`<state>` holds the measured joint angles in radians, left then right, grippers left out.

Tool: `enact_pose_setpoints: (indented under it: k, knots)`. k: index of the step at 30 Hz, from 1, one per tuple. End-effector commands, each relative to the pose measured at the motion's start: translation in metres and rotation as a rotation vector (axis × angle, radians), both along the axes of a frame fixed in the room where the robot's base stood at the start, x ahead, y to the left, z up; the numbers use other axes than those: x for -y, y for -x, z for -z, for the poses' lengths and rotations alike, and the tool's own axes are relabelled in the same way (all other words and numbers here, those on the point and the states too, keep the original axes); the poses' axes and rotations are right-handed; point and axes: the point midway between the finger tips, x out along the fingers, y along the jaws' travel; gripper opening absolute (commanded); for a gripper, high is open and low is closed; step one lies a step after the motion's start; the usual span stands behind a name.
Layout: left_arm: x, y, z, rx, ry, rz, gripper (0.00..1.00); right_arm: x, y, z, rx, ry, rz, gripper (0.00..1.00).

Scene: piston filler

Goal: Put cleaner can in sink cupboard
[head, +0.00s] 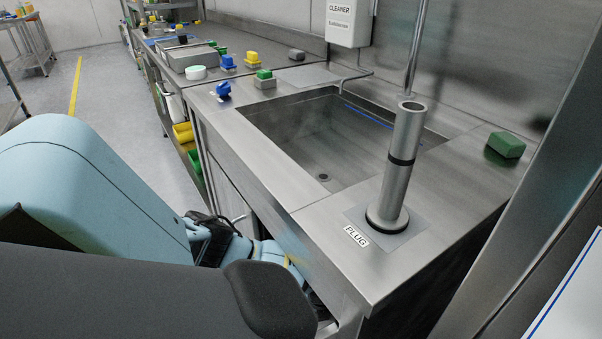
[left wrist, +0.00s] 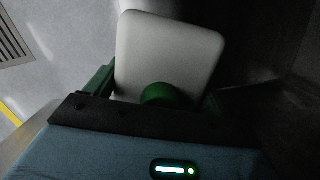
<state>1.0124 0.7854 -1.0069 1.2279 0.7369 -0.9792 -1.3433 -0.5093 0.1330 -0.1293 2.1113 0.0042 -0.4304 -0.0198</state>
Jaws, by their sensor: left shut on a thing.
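The cleaner can (left wrist: 168,48) shows in the left wrist view as a pale, rounded box with a green round cap (left wrist: 163,95) facing the camera. My left gripper (left wrist: 160,88) is shut on it, with green parts on both sides of it. Dark surfaces surround the can on the right. In the head view my left arm reaches down to the front of the sink unit (head: 225,158), below the counter edge. The gripper and can are hidden there. A dark gap shows at the sink cupboard (head: 262,222); its inside is mostly hidden. My right gripper is not in view.
The sink basin (head: 320,150) is empty. A metal standpipe (head: 402,160) stands beside a PLUG label (head: 356,236). A green sponge (head: 506,145) lies at right. A white CLEANER dispenser (head: 349,22) hangs on the wall.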

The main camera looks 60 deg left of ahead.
Motion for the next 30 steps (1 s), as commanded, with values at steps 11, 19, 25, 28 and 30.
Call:
enact_pose_setpoints:
  k: [11,19,25,28,30]
  knots:
    - [0.014,-0.028,0.002,0.002,-0.001,0.0,0.11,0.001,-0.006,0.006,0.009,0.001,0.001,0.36]
    - [0.019,-0.036,0.003,0.004,-0.001,0.001,0.11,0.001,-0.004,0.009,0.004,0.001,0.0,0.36]
    - [0.021,-0.038,0.026,-0.003,-0.002,0.0,0.11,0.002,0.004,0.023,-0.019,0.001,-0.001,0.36]
    - [0.021,-0.039,0.036,-0.001,-0.001,0.0,0.11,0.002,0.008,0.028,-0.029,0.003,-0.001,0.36]
    - [0.021,-0.039,0.039,0.001,-0.001,0.0,0.11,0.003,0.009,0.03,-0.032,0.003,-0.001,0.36]
